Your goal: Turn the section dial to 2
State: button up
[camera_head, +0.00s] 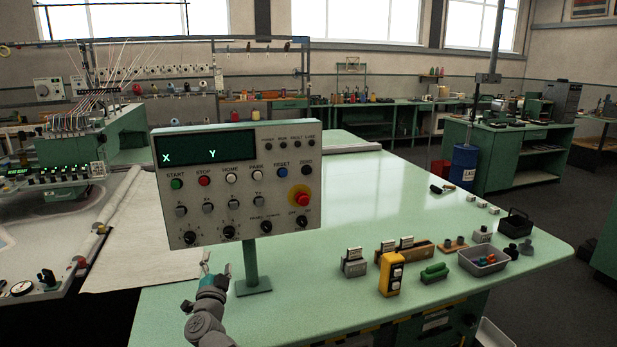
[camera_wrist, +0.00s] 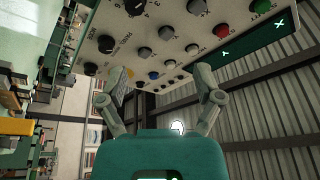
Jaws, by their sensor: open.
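The grey control panel (camera_head: 240,180) stands on a green post. Its bottom row holds several black dials, among them a far-left dial (camera_head: 190,238), a second dial (camera_head: 229,233) and a third dial (camera_head: 266,227). Their labels and settings are too small to read, so I cannot tell which is the section dial. In the wrist view the panel is seen from below, with a black dial (camera_wrist: 105,43) at the upper left. My gripper (camera_wrist: 165,80) is open and empty below the panel face, apart from the dials. In the head view my gripper (camera_head: 219,273) is left of the post.
The panel has a dark display (camera_head: 205,148) showing X and Y, coloured buttons and a red emergency knob (camera_head: 302,198). To the right, the green table (camera_head: 420,205) bears a yellow switch box (camera_head: 391,274) and a grey tray (camera_head: 483,261). Rolled fabric lies left.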

jog(key=d+f+n+g+y+p, duration=0.25)
jog(key=d+f+n+g, duration=0.3)
jog(key=d, duration=0.45)
jog(key=d+f+n+g+y+p, duration=0.1)
jog(key=d+f+n+g+p, duration=0.2)
jog(key=d+f+n+g, duration=0.5)
jog(key=s+d+m+g+h+p, duration=0.1)
jog(key=s+d+m+g+h, duration=0.1)
jog(key=s+d, duration=0.5)
jog(key=s+d+f+m+g+h+p, duration=0.1)
jog(key=s+d+g, duration=0.4)
jog(key=d, duration=1)
jog(key=shift+s+d+m+h+p, duration=0.25)
jog(key=shift+s+m+h+p, duration=0.35)
jog(key=shift+s+m+h, duration=0.45)
jog(key=shift+s, duration=0.2)
jog(key=c, duration=0.3)
jog(key=shift+c, duration=0.4)
